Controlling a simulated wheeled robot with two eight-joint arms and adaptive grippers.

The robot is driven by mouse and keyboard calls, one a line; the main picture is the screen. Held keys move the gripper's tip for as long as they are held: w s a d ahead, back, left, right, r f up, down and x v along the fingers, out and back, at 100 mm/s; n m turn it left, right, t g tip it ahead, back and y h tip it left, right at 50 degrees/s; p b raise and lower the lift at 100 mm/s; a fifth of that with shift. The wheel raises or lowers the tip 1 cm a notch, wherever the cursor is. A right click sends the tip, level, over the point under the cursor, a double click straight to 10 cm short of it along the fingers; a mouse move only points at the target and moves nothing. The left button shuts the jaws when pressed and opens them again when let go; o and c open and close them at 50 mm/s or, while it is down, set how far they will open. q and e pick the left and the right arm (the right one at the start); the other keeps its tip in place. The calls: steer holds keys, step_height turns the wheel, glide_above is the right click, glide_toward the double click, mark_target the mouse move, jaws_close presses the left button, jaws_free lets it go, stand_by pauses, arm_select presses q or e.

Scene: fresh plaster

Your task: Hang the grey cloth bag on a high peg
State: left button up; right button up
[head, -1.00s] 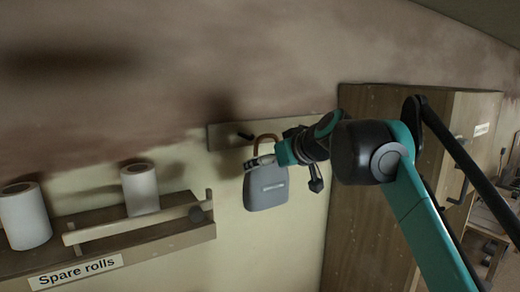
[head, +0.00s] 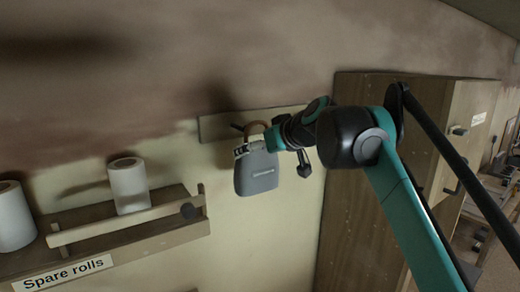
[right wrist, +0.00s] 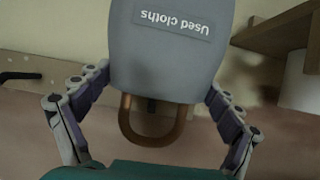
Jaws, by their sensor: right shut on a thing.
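The grey cloth bag (head: 257,175) hangs upright from my right gripper (head: 255,147) in front of the wall. It has a brown loop (head: 256,127) on top. The right wrist view shows the bag (right wrist: 165,60) upside down, labelled "Used cloths". My right gripper (right wrist: 158,85) is shut on its upper part, a finger on either side. A dark peg (head: 237,127) juts from the wall board just left of the loop. In the right wrist view a dark peg end (right wrist: 152,104) shows within the loop's outline; I cannot tell whether the loop is around it. My left gripper is out of view.
The peg board (head: 215,128) has another peg (right wrist: 20,76) in the right wrist view. A "Spare rolls" shelf (head: 150,238) with white rolls (head: 129,186) and a rail is at lower left. A wooden cabinet (head: 365,200) stands right, behind my arm.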

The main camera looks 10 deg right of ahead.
steer(key=shift+w+a+f+p, duration=0.15)
steer(key=shift+w+p, duration=0.1)
steer(key=shift+w, duration=0.35)
steer(key=shift+w+a+r+p, duration=0.1)
steer(key=shift+w+a+p, duration=0.1)
steer(key=shift+w, duration=0.35)
steer(key=shift+w, duration=0.1)
steer(key=shift+w+f, duration=0.15)
steer(key=shift+w, duration=0.05)
steer(key=shift+a, duration=0.1)
steer(key=shift+w+a+r+p, duration=0.25)
steer(key=shift+a+r+p, duration=0.1)
steer(key=shift+p, duration=0.2)
